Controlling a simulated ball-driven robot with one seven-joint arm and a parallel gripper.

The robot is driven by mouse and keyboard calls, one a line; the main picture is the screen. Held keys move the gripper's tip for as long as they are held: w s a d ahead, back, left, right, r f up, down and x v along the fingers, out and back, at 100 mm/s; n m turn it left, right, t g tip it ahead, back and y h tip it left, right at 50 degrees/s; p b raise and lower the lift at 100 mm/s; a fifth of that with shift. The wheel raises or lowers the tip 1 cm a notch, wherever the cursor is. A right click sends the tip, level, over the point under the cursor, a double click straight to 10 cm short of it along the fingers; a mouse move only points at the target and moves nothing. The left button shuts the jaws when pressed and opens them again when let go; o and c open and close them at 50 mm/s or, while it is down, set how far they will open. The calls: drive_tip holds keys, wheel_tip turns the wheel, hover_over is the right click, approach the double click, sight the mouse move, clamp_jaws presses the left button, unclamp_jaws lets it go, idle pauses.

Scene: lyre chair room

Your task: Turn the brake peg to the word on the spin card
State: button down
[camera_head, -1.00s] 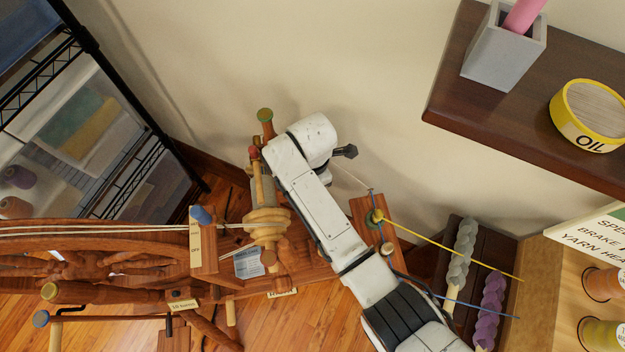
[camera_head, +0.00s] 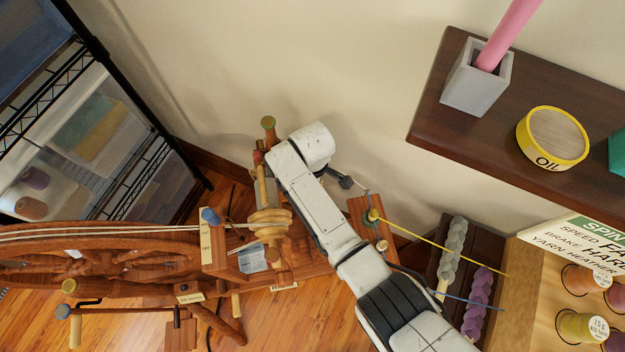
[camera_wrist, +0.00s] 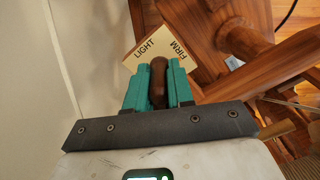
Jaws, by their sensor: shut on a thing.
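In the wrist view, my gripper (camera_wrist: 158,68) has teal fingers closed on both sides of the dark brown brake peg (camera_wrist: 158,88). The peg's rounded end shows between the fingertips, below a cream plate (camera_wrist: 160,43) marked LIGHT on the left and FIRM on the right. I cannot tell exactly which word the peg points at. In the head view, my white arm hides the gripper and peg. The spin card (camera_head: 575,236) leans at the right edge, with SPEED, BRAKE and YARN lines; the BRAKE word is cut off and unclear.
The wooden spinning wheel (camera_head: 100,255) stands at left, with its flyer (camera_head: 270,222) close beside my arm. Yellow and blue yarns cross right of the arm. A dark shelf (camera_head: 436,122) holds an oil tin (camera_head: 552,140) and a grey holder (camera_head: 470,85). A wire rack (camera_head: 125,110) stands at left.

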drive_tip(key=shift+m, duration=1)
drive_tip(key=c, duration=1)
unclamp_jaws()
wheel_tip(320, 180, up, 11)
drive_tip(key=shift+f+p, duration=0.1)
drive_tip(key=shift+p, duration=1)
